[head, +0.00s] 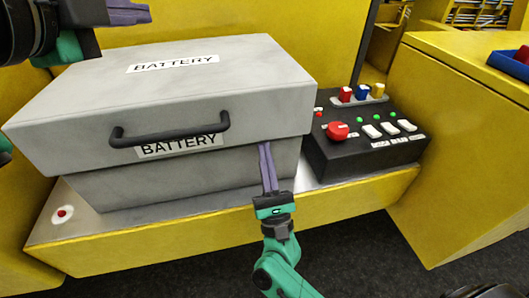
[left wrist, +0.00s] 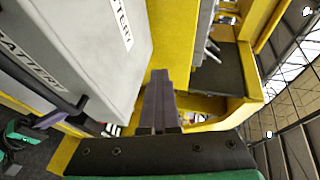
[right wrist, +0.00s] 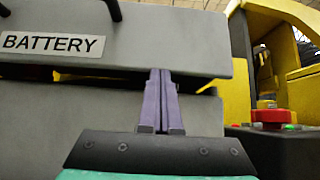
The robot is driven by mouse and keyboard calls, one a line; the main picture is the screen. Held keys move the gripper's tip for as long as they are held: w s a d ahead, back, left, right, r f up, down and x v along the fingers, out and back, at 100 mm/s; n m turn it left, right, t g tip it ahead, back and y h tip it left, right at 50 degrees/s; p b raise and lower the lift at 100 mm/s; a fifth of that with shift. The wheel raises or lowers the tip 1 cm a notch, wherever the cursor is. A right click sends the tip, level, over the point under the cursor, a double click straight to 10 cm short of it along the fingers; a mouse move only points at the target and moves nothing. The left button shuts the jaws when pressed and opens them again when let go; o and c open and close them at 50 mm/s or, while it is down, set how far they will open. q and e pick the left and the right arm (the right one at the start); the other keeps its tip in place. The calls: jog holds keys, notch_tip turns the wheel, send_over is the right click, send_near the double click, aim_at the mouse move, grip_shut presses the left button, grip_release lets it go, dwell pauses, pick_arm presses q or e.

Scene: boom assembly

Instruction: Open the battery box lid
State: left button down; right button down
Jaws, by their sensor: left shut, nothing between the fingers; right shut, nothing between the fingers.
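The battery box (head: 180,182) is grey, with a thick lid (head: 225,80) labelled BATTERY on top and front. A black handle (head: 170,133) is on the lid's front. My right gripper (head: 265,147) is shut and empty, fingers pointing up at the lid's lower front edge, right of the handle. In the right wrist view its fingertips (right wrist: 160,72) meet that edge, and a dark gap with some yellow shows between lid (right wrist: 185,40) and box (right wrist: 60,125). Whether they touch is unclear. My left gripper (head: 148,12) is shut and empty above the lid's back left; its fingers show in the left wrist view (left wrist: 160,75).
A black control panel (head: 365,140) with a red knob (head: 338,131), switches and coloured buttons stands right of the box. Both are on a yellow ledge (head: 200,235). A yellow cabinet (head: 470,130) is at right, and a yellow wall rises behind the box.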

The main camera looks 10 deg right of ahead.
pick_arm(q)
jog(key=c, duration=0.8)
grip_release()
